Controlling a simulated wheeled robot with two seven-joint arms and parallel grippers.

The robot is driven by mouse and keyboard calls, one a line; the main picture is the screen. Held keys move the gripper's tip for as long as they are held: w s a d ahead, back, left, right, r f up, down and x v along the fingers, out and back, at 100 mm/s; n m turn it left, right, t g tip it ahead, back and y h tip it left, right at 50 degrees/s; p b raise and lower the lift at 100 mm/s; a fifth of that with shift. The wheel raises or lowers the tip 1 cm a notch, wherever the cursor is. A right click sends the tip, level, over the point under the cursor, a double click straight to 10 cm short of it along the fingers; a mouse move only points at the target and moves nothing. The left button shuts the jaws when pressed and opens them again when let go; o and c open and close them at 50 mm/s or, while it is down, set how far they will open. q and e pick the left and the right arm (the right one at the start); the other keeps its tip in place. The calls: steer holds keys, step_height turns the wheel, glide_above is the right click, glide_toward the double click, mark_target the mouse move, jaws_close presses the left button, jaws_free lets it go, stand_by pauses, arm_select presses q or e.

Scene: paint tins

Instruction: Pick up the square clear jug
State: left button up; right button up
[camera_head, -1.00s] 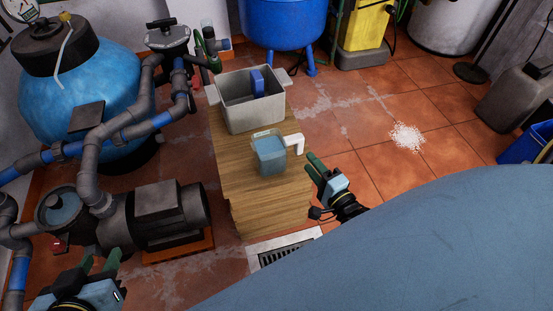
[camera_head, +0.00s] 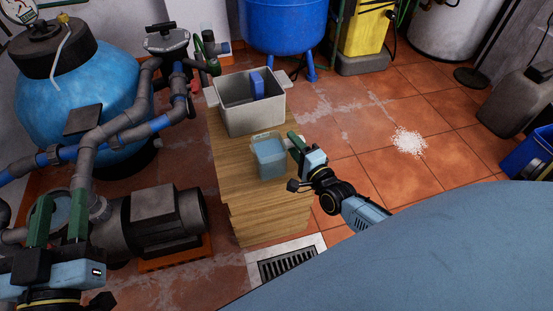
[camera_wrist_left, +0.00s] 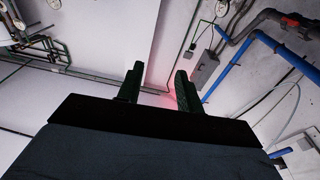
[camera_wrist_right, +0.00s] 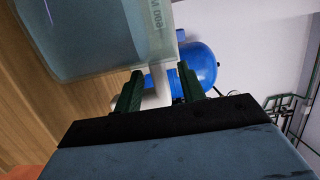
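The square clear jug (camera_head: 269,160) stands upright on the wooden stand, with bluish liquid in it. Its white handle is on the right side, mostly hidden by my right gripper (camera_head: 296,147) in the head view. The right gripper is open around the handle; contact cannot be told. My left gripper (camera_head: 62,203) is open and empty at the lower left, far from the jug.
A grey bin (camera_head: 236,120) with a blue object (camera_head: 257,84) in it sits behind the jug on the wooden stand (camera_head: 265,215). A grey pump (camera_head: 165,220) and pipes stand to the left. A floor drain (camera_head: 287,263) lies in front.

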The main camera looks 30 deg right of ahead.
arm_select(q)
steer(key=shift+s+d+r+t+h+b, duration=0.1)
steer(key=shift+s+r+t+h+b, duration=0.1)
steer(key=shift+r+t, duration=0.5)
steer(key=shift+s+d+r+t+h+b, duration=0.1)
steer(key=shift+s+r+t+h, duration=0.2)
steer(key=shift+r, duration=0.6)
steer(key=shift+s+d+r+t+h+b, duration=0.1)
steer(key=shift+s+r+t+b, duration=0.05)
steer(key=shift+r+t, duration=0.55)
arm_select(e)
steer(key=shift+w, duration=1.65)
arm_select(q)
steer(key=shift+r, duration=0.1)
arm_select(e)
jaws_close()
steer(key=shift+r, duration=0.1)
